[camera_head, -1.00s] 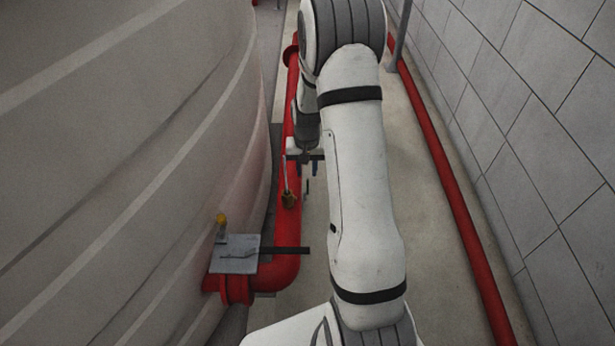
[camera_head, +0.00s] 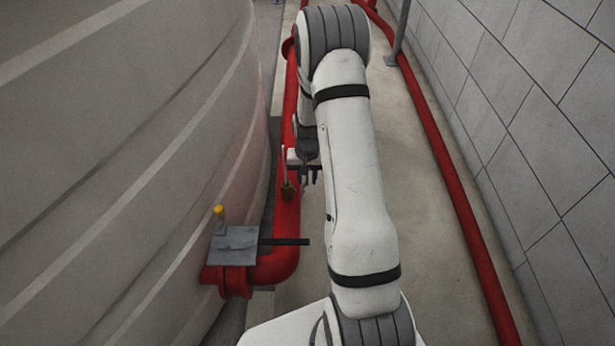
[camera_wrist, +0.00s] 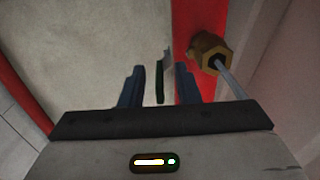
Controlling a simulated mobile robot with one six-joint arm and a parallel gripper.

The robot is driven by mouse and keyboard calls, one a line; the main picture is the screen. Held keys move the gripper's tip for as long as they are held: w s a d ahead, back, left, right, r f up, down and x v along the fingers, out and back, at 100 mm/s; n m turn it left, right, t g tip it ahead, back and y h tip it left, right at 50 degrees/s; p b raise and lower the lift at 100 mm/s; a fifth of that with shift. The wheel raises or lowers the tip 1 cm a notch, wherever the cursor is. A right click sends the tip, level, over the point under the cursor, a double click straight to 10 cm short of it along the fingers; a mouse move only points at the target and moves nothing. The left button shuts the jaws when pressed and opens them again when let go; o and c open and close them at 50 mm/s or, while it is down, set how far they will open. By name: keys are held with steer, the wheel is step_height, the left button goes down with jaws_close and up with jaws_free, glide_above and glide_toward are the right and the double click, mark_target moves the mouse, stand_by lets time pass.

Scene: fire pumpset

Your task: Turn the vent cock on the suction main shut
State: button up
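The red suction main (camera_head: 289,220) runs along the tank and also shows in the wrist view (camera_wrist: 188,25). A brass hex fitting (camera_head: 287,190) with a thin grey rod sits on it; in the wrist view this fitting (camera_wrist: 209,54) is right of my fingers. A thin dark green lever (camera_wrist: 160,82), with a grey piece at its far end, shows between my fingers; it looks like the cock's handle. My gripper (camera_wrist: 160,68) is open, with visible gaps on both sides of the lever. In the head view my gripper (camera_head: 309,178) is small and partly hidden by my arm.
The large pale tank (camera_head: 130,150) stands close on the left. A grey plate with a dark bar (camera_head: 285,242) and a yellow-topped fitting (camera_head: 219,213) are nearer. Another red pipe (camera_head: 445,170) runs along the block wall (camera_head: 540,150). Bare floor lies between the pipes.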

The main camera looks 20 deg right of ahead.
jaws_close()
stand_by(0.6)
